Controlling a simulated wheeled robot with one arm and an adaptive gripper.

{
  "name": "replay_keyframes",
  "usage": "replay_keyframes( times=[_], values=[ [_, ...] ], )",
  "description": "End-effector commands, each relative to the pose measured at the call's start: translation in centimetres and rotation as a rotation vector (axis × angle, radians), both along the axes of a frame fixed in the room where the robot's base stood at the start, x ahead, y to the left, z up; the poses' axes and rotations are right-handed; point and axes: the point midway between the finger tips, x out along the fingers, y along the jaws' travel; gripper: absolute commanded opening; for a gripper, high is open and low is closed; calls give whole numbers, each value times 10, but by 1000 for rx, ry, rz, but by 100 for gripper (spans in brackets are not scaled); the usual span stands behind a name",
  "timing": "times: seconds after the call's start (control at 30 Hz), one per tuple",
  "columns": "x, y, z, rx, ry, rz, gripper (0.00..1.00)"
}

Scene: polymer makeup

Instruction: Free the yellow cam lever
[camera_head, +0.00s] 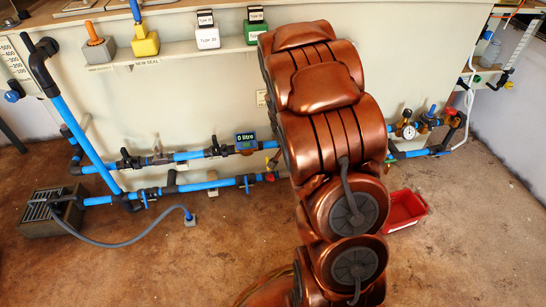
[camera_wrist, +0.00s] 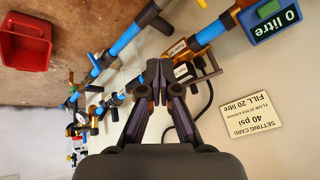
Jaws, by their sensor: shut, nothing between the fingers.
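My gripper (camera_wrist: 158,72) shows in the wrist view with its dark fingertips together and nothing between them. The tips overlap the blue pipe line in the picture, beside a brown coupling (camera_wrist: 178,50) with a small label; I cannot tell whether they touch. I cannot single out the yellow cam lever for certain. A small yellowish part (camera_head: 271,164) shows on the pipework at the left edge of my copper arm in the head view. In the head view my gripper is hidden behind my arm.
A meter reading "0 litre" (camera_head: 245,141) sits on the upper blue pipe (camera_head: 190,156). A setting card (camera_wrist: 262,112) reads 40 psi, FILL 20 litre. A red bin (camera_head: 404,209) stands on the floor. A yellow block (camera_head: 145,45) sits on the ledge. The front floor is open.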

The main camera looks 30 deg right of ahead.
Motion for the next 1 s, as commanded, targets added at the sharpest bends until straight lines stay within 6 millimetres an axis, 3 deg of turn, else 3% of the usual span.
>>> replay_keyframes(
  times=[0.03,0.2,0.5,0.73,1.0],
  values=[
    [6,-10,-14,21,-33,-33,0],
    [37,-33,-49,115,-199,-133,0],
    [70,-47,-111,393,-461,-300,0],
    [81,-42,-135,587,-587,-386,0],
    [90,-40,-147,653,-626,-412,0]
  ],
)
